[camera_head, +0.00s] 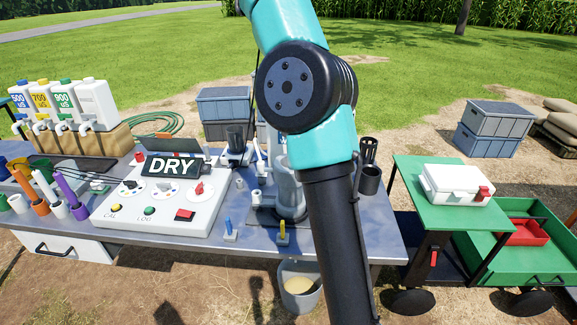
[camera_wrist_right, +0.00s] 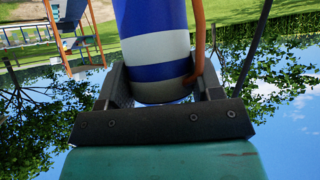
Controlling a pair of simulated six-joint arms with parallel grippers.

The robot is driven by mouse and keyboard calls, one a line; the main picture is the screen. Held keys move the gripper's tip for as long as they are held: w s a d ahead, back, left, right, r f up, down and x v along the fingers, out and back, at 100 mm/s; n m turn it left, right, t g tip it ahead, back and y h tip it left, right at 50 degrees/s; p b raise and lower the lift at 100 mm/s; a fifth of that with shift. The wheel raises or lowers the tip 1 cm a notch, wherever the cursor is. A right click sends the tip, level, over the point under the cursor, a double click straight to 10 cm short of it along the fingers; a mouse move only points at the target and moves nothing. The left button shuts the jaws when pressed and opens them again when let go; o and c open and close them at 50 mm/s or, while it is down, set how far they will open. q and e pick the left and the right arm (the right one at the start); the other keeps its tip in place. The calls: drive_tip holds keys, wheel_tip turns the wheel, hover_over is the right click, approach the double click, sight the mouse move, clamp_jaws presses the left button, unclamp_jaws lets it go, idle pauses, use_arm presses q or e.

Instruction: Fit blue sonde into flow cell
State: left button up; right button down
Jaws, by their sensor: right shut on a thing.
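The blue sonde (camera_wrist_right: 155,48) is a thick cylinder with blue and whitish-grey bands in the right wrist view. An orange cable or tube runs along its right side. My right gripper (camera_wrist_right: 160,84) is shut on it, one finger on each side. In the head view, my right arm crosses the middle of the picture, and its gripper and the sonde do not show. A grey, upright cylinder (camera_head: 288,191), which looks like the flow cell, stands on the bench, partly hidden behind my arm. My left gripper is not in view.
A control panel (camera_head: 118,214) reading DRY sits on the bench (camera_head: 345,238). Coloured probes in holders are at left, below several labelled jugs (camera_head: 65,100). A bucket (camera_head: 300,292) with yellowish liquid is below the bench. A green cart (camera_head: 440,215) with a white case stands at right.

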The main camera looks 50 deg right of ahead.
drive_tip(key=shift+f, duration=0.15)
wheel_tip(320, 180, down, 24)
idle(1.5)
drive_tip(key=shift+f, duration=1.95)
drive_tip(key=shift+c, duration=1.4)
unclamp_jaws()
